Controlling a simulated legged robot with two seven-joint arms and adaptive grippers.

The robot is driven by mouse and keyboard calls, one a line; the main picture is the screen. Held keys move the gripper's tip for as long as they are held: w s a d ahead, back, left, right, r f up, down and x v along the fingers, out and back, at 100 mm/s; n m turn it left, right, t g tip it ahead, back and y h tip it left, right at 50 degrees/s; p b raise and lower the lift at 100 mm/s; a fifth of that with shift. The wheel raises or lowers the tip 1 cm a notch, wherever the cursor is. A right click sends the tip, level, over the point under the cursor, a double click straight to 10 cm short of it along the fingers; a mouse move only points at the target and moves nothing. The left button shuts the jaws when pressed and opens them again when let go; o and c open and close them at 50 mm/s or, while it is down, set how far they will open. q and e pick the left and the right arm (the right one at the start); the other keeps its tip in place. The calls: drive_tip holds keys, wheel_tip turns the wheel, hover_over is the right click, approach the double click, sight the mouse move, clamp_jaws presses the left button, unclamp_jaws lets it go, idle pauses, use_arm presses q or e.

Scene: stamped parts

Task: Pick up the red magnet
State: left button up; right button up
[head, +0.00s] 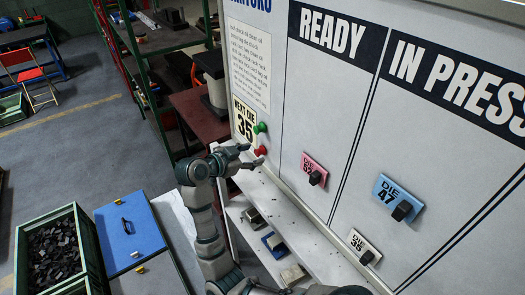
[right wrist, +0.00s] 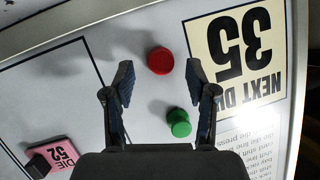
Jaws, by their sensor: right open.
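In the right wrist view the red magnet (right wrist: 160,60) shows between and slightly beyond my fingertips. My right gripper (head: 253,156) is open and empty, its two fingers close to the board on either side of the red magnet. The right gripper (right wrist: 159,70) does not visibly touch the magnet. A green magnet (head: 260,128) sits just above the red one; in the right wrist view the green magnet (right wrist: 179,122) lies between the fingers, nearer the palm. My left gripper is not in view.
Pink (head: 315,169), blue (head: 397,197) and cream (head: 364,246) die cards with dark magnets hang to the right on the board. A white shelf (head: 318,255) below holds small parts. A crate of dark parts (head: 55,250) and a blue-lidded box (head: 131,230) stand lower left.

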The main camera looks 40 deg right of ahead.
drive_tip(key=shift+w+d+f, duration=0.2)
drive_tip(key=shift+d+f, duration=0.05)
drive_tip(key=shift+d, duration=0.4)
drive_tip(key=shift+a, duration=0.1)
drive_tip(key=shift+c, duration=1.3)
drive_tip(key=shift+d+f, duration=0.1)
drive_tip(key=shift+d, duration=0.35)
drive_tip(key=c, duration=0.7)
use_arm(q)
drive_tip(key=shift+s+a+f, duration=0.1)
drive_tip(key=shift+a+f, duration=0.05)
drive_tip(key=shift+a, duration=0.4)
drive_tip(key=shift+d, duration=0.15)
use_arm(e)
drive_tip(key=shift+a, duration=0.15)
drive_tip(key=shift+a+r, duration=0.3)
drive_tip(key=shift+r, duration=0.1)
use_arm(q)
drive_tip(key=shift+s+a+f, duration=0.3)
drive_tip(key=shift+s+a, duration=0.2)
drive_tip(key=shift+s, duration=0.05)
use_arm(e)
drive_tip(key=v, duration=0.5)
drive_tip(key=r+v, duration=0.1)
drive_tip(key=v, duration=0.9)
drive_tip(key=shift+d+r, duration=0.3)
drive_tip(key=shift+r, duration=0.05)
